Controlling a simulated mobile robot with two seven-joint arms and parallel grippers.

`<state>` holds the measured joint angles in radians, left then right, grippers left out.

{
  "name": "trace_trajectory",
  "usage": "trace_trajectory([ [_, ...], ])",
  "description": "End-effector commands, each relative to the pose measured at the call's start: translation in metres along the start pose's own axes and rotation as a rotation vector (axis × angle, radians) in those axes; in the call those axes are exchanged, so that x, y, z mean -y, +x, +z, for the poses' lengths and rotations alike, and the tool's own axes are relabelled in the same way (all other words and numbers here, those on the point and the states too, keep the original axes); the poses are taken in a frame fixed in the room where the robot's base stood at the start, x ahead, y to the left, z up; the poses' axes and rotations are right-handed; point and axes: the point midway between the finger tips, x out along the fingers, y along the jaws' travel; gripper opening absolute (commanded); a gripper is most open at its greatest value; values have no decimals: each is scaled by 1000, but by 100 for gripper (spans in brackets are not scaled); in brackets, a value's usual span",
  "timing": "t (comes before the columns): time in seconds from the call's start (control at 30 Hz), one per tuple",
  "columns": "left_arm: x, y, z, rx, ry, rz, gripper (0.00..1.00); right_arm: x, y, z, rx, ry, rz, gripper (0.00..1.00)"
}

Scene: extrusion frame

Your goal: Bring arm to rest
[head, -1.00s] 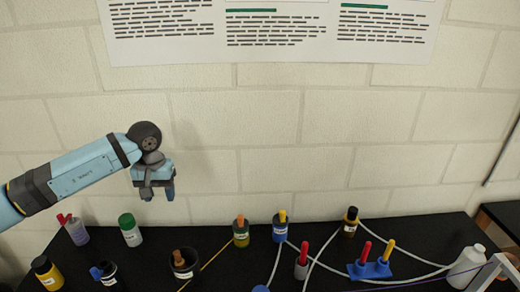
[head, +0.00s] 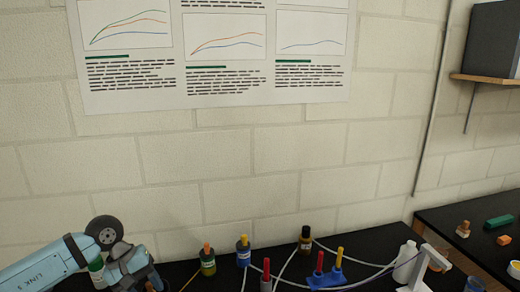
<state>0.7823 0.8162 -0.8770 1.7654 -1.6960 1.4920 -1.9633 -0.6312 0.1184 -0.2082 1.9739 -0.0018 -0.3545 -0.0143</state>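My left arm comes in from the lower left of the head view. Its gripper (head: 140,280) hangs low over the back left of the black bench (head: 180,272), in front of a bottle and close to the bottom edge of the picture. Its fingertips are not clear enough to tell whether they are open or shut, and I see nothing held. My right arm and gripper are not in view.
A blue holder (head: 326,281) carries red and yellow handles. A white bottle (head: 405,262) stands right. Cables cross the bench. A wall shelf (head: 490,79) is upper right.

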Motion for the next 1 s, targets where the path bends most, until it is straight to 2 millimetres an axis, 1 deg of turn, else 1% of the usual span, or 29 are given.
trace_trajectory([
  [0.03, -13, 23, 18, 78, -65, 84, 51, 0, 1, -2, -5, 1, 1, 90],
  [0.07, -22, 33, 29, 128, -117, 142, 51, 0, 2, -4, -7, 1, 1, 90],
  [0.1, -34, 47, 46, 206, -196, 219, 51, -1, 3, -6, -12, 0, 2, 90],
  [0.17, -53, 63, 70, 339, -339, 337, 51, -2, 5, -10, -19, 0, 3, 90],
  [0.2, -65, 72, 86, 441, -451, 415, 51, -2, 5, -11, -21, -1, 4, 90],
  [0.27, -82, 79, 106, 608, -637, 523, 51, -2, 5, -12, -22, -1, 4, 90],
  [0.3, -91, 82, 117, 727, -771, 585, 51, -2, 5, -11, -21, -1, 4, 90],
  [0.37, -101, 85, 128, 911, -981, 666, 51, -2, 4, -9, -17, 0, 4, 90],
  [0.4, -105, 85, 133, 1039, -1127, 709, 51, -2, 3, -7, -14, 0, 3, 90],
  [0.47, -106, 86, 135, 1238, -1349, 759, 51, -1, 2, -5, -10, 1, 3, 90],
  [0.5, -103, 88, 133, 1376, -1503, 782, 51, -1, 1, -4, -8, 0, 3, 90],
  [0.53, -99, 90, 132, 1481, -1618, 793, 51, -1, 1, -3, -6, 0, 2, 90],
  [0.57, -94, 93, 129, 1589, -1733, 802, 51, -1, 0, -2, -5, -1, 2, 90],
  [0.6, -85, 99, 124, 1736, -1887, 805, 51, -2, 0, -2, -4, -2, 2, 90],
  [0.67, -66, 112, 118, 1962, -2118, 796, 51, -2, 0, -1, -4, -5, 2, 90],
  [0.7, -50, 122, 114, -2042, 2185, -751, 51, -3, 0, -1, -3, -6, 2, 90],
  [0.77, -22, 142, 111, -1871, 1965, -584, 51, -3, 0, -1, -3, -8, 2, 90],
  [0.8, -1, 158, 111, -1755, 1814, -485, 51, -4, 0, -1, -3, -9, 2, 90],
  [0.83, 15, 170, 113, -1671, 1700, -416, 51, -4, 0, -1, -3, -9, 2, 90],
  [0.87, 31, 182, 117, -1590, 1590, -356, 51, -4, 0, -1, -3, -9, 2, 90],
  [0.9, 52, 199, 123, -1487, 1447, -285, 51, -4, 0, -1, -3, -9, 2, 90],
  [1.0, 94, 233, 143, -1280, 1158, -160, 51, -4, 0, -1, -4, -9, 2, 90],
])
